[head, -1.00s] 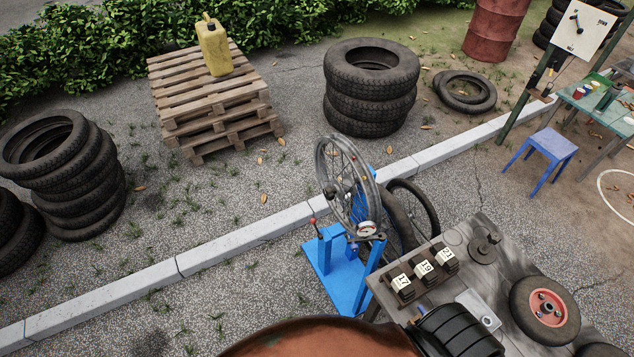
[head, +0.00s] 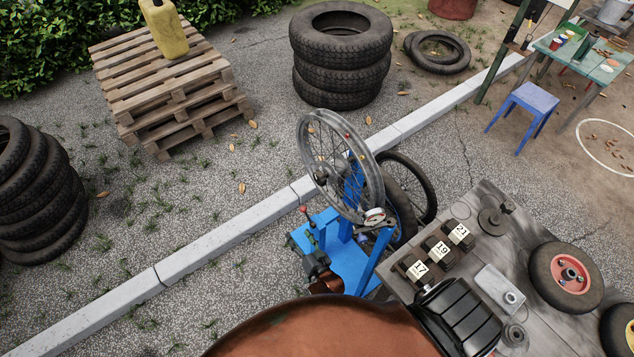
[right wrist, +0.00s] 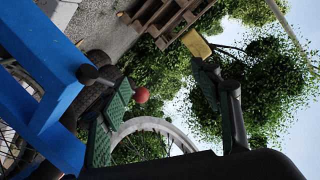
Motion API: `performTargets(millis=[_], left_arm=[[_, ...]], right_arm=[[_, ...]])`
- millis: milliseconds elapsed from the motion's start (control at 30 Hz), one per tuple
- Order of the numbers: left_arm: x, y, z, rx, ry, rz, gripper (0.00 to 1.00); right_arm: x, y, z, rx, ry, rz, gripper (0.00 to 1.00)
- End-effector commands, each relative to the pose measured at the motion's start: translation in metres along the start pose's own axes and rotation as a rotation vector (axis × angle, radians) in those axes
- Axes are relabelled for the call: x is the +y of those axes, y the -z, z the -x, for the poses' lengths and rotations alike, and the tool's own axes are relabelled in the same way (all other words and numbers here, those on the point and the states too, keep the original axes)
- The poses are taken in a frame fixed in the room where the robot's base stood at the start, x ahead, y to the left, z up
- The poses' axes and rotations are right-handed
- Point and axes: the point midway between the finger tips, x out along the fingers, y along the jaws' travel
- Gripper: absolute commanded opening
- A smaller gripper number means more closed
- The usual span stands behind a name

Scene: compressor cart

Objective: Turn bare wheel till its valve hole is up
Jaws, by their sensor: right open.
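The bare spoked wheel (head: 378,190) stands upright and tilted in view on the blue truing stand (head: 350,262), with no tyre on its rim. Small red and yellow marks show on the wheel, but I cannot make out its valve hole. My right gripper (head: 308,258) is low at the stand's left side, below the red-knobbed lever (head: 304,210). In the right wrist view my right gripper (right wrist: 165,80) is open, its fingers wide apart. The red knob (right wrist: 141,95) appears between the fingers, and part of the grey rim (right wrist: 150,126) lies beyond. My left gripper is not in view.
A tyred wheel (head: 427,200) leans behind the stand. A grey bench (head: 510,240) with blocks marked 17, 19 and 21 and a red-hubbed wheel (head: 565,273) is at right. A kerb (head: 225,238) runs behind. Gravel left of the stand is clear.

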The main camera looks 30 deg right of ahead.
Motion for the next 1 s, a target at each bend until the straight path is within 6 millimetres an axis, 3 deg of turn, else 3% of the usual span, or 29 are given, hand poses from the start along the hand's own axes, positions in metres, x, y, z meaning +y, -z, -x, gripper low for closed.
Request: performTargets(millis=[33, 133, 200, 300, 333, 433, 600, 800, 1000], left_arm=[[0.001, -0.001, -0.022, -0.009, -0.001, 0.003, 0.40], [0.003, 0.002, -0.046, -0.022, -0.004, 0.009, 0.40], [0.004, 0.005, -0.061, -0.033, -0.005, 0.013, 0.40], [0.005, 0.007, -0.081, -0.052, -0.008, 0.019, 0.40], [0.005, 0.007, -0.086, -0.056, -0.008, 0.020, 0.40], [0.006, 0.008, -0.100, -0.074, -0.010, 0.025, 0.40], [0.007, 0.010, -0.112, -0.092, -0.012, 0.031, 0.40], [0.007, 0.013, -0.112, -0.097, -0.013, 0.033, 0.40], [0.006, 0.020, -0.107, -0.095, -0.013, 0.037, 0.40]], right_arm=[[-0.025, 0.037, -0.036, 0.165, 0.035, -0.098, 0.58], [-0.068, 0.137, -0.071, 0.529, 0.088, -0.340, 0.58], [-0.083, 0.196, -0.073, 0.773, 0.109, -0.526, 0.58], [-0.087, 0.252, -0.059, 1.085, 0.112, -0.806, 0.58], [-0.086, 0.262, -0.052, 1.167, 0.104, -0.889, 0.58], [-0.078, 0.273, -0.032, 1.392, 0.060, -1.145, 0.58], [-0.074, 0.259, -0.013, 1.605, -0.041, -1.452, 0.58], [-0.073, 0.253, -0.005, 1.679, -0.099, -1.575, 0.58], [-0.049, 0.267, -0.007, 1.683, -0.097, -1.575, 0.58]])
